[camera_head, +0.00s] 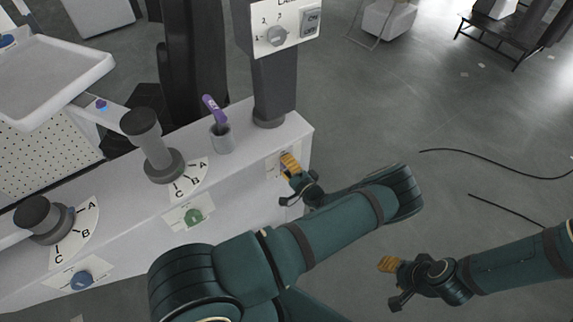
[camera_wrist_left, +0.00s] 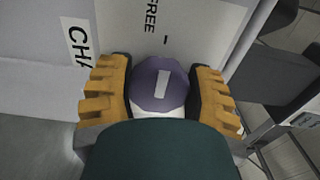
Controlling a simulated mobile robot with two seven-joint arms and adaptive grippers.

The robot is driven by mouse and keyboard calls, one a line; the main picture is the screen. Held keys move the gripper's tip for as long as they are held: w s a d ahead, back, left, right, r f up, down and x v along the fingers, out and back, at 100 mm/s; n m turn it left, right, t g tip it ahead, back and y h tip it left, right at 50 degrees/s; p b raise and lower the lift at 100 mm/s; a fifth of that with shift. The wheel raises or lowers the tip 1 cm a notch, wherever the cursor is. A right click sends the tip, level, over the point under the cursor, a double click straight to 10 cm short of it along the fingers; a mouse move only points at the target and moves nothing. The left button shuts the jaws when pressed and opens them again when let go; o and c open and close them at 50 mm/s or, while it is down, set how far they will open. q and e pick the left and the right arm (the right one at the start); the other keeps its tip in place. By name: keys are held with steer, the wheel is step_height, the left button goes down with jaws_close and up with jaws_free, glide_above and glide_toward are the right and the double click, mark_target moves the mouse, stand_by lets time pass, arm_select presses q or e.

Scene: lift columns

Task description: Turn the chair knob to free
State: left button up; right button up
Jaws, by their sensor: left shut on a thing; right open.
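The purple chair knob (camera_wrist_left: 160,100) sits in the middle of the left wrist view, with a white bar mark on its face. The bar runs nearly upright in that view, roughly in line with a small black dash by the word FREE (camera_wrist_left: 151,15). A second label, partly hidden, starts with "CHA" (camera_wrist_left: 76,42) at the left. My left gripper (camera_head: 288,162) is at the right end of the white console; its yellow fingers (camera_wrist_left: 160,92) are on both sides of the knob, shut on it. My right gripper (camera_head: 389,282) is open and empty over the floor.
The white console (camera_head: 255,205) carries grey levers (camera_head: 143,135) with A, B, C scales, a green knob (camera_head: 194,216), a blue knob (camera_head: 81,280) and a purple-topped stick (camera_head: 213,108). A switch panel (camera_head: 285,25) stands behind. The floor to the right is open, with black cables.

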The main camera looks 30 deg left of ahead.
stand_by(0.4)
arm_select(q)
steer(key=o, duration=1.2)
steer(key=shift+d, duration=0.15)
steer(key=v, duration=1.1)
steer(key=shift+s+d, duration=0.25)
steer(key=shift+d, duration=0.05)
